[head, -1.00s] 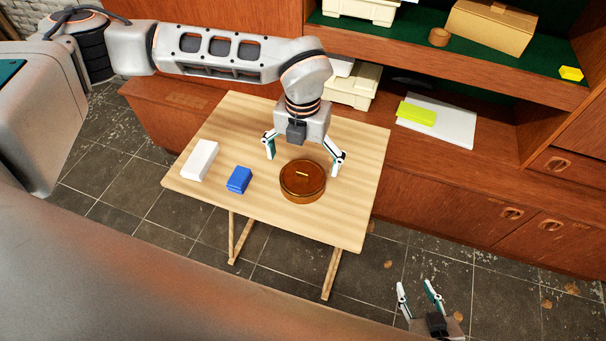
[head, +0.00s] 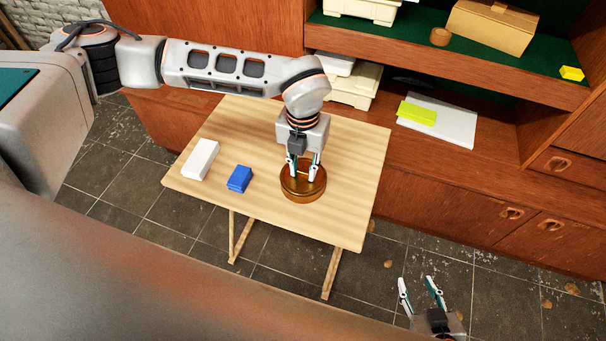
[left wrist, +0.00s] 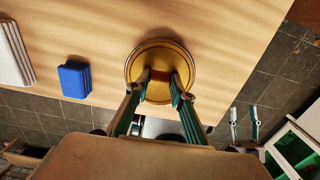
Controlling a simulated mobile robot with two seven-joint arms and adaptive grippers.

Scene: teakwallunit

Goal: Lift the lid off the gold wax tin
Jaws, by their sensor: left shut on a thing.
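The round gold wax tin (head: 303,200) stands upright on the light wooden table (head: 345,215), with its gold lid (head: 302,188) on top. The lid fills the upper middle of the left wrist view (left wrist: 160,54). My left gripper (head: 302,177) points down over the lid, its two fingers closed on the small bar handle (left wrist: 160,75) at the lid's centre. The fingers partly hide the handle. No gap shows between lid and tin. My right gripper (head: 421,284) is open and empty at the bottom right of the head view, away from the table.
A blue block (head: 239,179) and a white block (head: 201,159) lie left of the tin. The wooden wall unit (head: 450,190) stands behind and to the right, with a yellow pad (head: 417,113) on white sheets. The table's right side is clear.

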